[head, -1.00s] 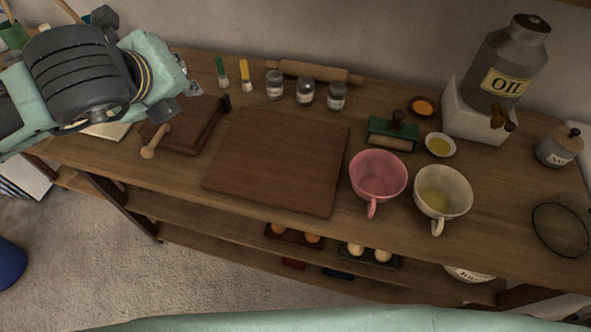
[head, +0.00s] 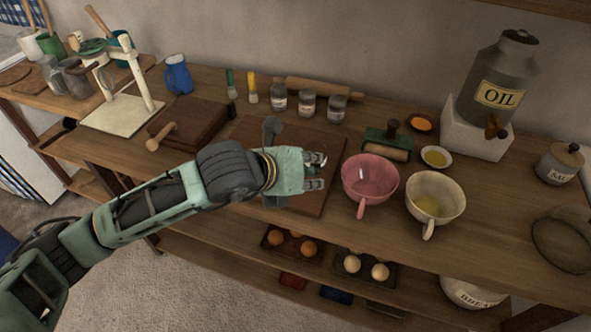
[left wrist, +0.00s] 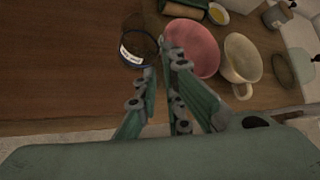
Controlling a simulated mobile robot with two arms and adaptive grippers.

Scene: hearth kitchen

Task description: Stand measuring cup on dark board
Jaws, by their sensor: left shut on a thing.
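The dark board (head: 255,132) lies on the worktop in the head view, its middle covered by my left arm and gripper. It also fills the left of the left wrist view (left wrist: 60,60). My left gripper (head: 318,171) is over the board's right part. The clear measuring cup (left wrist: 133,52), with a white marking, shows at the fingertips (left wrist: 163,66) in the left wrist view. The gripper is shut on its near right side. The cup looks upright over the board; I cannot tell whether it touches it. In the head view the cup is hardly visible. My right gripper is not in view.
A pink cup (head: 369,181) stands close right of my left gripper, with a cream cup (head: 436,200) beyond it. A smaller board (head: 190,125) is at left.

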